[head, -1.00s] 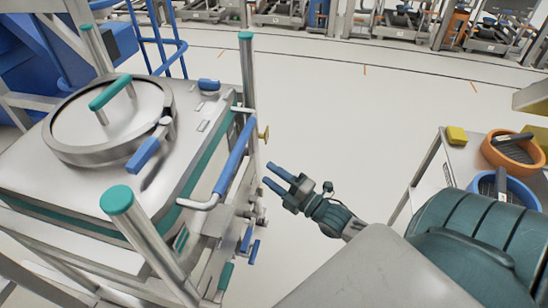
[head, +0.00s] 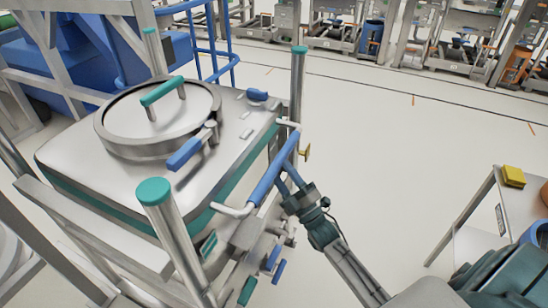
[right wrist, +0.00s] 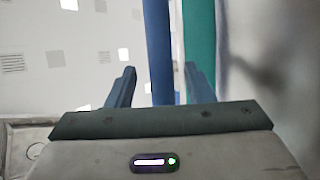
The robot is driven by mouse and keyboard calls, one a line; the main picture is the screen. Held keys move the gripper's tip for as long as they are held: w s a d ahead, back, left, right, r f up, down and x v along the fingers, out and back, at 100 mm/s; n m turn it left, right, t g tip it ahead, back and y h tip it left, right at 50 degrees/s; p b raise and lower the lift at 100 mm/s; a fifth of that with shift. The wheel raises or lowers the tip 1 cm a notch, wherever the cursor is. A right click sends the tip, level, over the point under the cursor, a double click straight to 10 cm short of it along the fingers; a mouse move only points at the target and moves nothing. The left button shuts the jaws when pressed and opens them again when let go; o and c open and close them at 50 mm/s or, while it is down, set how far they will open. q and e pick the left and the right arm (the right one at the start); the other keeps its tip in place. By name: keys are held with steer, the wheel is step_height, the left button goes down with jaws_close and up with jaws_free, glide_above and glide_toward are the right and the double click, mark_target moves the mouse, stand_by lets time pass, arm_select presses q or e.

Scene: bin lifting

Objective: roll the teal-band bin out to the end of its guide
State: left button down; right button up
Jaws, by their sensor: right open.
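The teal-band bin (head: 110,215) is a steel box with a round lid (head: 160,112), a teal lid handle and a teal stripe around its side. A blue bar handle (head: 273,172) runs along its right side; the blue bar also stands in the right wrist view (right wrist: 159,45), with the teal band (right wrist: 200,45) beside it. My right gripper (head: 288,180) is open at the bar, its fingers reaching to it. In the right wrist view, the blue fingers (right wrist: 160,90) stand on either side of the bar. Contact cannot be told. My left gripper is not in view.
A teal-capped post (head: 175,235) stands at the bin's near corner, another (head: 297,85) at the far right corner. A side table (head: 490,215) with a yellow block (head: 513,176) stands at the right. The floor (head: 400,150) between is clear.

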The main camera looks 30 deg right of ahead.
steer(key=p+x, duration=0.1)
steer(key=x, duration=0.4)
steer(key=shift+w, duration=0.1)
jaws_close()
